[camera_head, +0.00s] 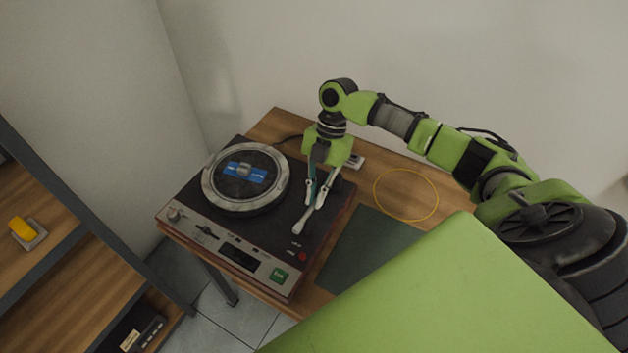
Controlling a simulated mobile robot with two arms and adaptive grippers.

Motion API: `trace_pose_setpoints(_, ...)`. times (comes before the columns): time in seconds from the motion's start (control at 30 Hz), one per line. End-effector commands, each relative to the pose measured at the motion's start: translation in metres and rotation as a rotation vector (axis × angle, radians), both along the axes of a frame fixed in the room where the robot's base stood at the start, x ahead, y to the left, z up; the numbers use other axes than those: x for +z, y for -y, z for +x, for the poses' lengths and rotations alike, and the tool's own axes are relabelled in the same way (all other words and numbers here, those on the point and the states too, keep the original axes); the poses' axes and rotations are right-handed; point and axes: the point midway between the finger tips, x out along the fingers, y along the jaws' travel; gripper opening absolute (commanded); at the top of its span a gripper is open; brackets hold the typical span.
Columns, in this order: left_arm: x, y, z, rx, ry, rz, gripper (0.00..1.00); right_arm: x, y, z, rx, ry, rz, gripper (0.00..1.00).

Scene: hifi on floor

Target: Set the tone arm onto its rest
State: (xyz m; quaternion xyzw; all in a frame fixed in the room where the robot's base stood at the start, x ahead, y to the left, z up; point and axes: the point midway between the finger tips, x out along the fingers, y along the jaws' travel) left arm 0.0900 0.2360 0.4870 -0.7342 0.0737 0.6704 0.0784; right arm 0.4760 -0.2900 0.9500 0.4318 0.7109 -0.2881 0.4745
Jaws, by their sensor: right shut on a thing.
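The turntable (274,221) stands on a small wooden table, with a round platter (215,190) that carries a blue label and a central knob. My right gripper (314,205) reaches down from above over the right side of the deck. Its fingers are shut on the tone arm (301,221), whose pale end shows just below the fingertips, to the right of the platter. The gripper hides much of the tone arm. I cannot make out the rest, nor whether the tone arm touches it. My left gripper is not in view.
A yellow ring (377,207) and a dark green mat (362,252) lie on the table (272,122) right of the turntable. A shelf (68,278) with a yellow-topped object (22,228) stands at the left. The wall is close behind the table.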

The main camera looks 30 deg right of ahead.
Motion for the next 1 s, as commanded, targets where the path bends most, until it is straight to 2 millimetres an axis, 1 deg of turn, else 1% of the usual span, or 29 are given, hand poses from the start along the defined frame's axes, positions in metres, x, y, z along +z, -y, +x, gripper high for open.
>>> trace_pose_setpoints(0.03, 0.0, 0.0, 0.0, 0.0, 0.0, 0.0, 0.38, 0.001, 0.0, 0.0, 0.004, -0.001, 0.0, 0.0)
trace_pose_setpoints(0.07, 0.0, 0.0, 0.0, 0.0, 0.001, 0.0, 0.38, 0.001, 0.0, 0.0, 0.004, -0.001, 0.0, 0.16)
trace_pose_setpoints(0.1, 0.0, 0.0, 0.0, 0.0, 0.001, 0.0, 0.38, 0.001, 0.0, 0.0, 0.004, -0.001, 0.0, 0.26)
trace_pose_setpoints(0.43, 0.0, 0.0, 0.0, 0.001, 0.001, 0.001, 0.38, 0.001, 0.0, 0.0, 0.001, 0.0, -0.001, 0.26)
trace_pose_setpoints(0.57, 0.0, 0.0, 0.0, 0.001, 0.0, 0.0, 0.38, 0.009, 0.004, 0.002, 0.0, 0.002, -0.001, 0.26)
trace_pose_setpoints(0.67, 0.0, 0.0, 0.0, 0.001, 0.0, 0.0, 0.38, 0.024, 0.009, 0.005, 0.0, 0.004, -0.003, 0.26)
trace_pose_setpoints(0.9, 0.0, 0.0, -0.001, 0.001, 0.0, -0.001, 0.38, 0.072, 0.027, 0.014, 0.0, 0.004, -0.001, 0.26)
trace_pose_setpoints(1.0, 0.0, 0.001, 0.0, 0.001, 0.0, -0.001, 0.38, 0.089, 0.033, 0.017, 0.0, 0.003, -0.001, 0.26)
